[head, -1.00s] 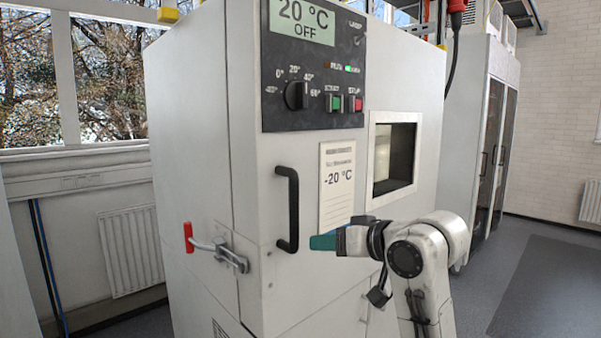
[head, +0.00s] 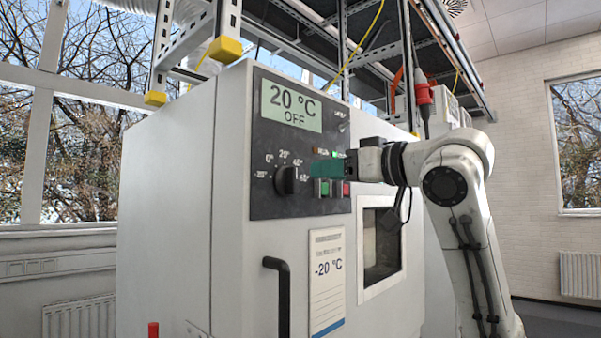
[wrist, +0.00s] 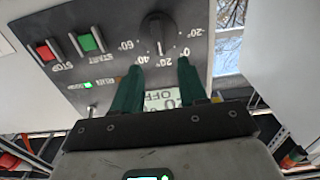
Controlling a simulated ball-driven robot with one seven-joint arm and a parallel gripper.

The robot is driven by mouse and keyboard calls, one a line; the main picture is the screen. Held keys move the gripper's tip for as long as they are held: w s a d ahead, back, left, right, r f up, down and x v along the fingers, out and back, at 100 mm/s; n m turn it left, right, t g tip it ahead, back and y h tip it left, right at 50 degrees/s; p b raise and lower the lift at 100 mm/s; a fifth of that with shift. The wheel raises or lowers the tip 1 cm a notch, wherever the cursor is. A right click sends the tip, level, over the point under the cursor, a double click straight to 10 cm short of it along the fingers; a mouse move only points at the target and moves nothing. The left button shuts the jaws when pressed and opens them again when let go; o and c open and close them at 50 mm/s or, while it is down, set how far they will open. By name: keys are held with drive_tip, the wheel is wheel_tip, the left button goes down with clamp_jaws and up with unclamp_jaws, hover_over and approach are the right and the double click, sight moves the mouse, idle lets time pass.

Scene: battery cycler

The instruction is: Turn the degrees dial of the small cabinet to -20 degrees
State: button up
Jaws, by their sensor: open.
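The small cabinet's black degrees dial (head: 287,180) is on the dark control panel (head: 262,205), with marks from -20 to 60 around it. In the wrist view, the dial (wrist: 157,27) appears upside down, and its white pointer line seems to face the 20 mark. The display (head: 291,106) reads 20 °C OFF. My gripper (head: 316,170) has teal fingers and is at panel height, right of the dial in the head view. In the wrist view, my gripper (wrist: 160,67) is open and empty, its fingertips below the dial, apart from it.
Green (head: 322,188) and red (head: 346,189) buttons sit close under my fingers in the head view. A card (head: 326,285) reading -20 °C is below the panel. A black door handle (head: 279,290) sticks out left of the card. A window (head: 382,245) is at right.

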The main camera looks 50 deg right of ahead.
sight(297, 174)
drive_tip(key=w+p, duration=0.1)
drive_tip(key=w, duration=0.6)
drive_tip(key=shift+w+a, duration=0.1)
drive_tip(key=shift+w, duration=0.2)
clamp_jaws()
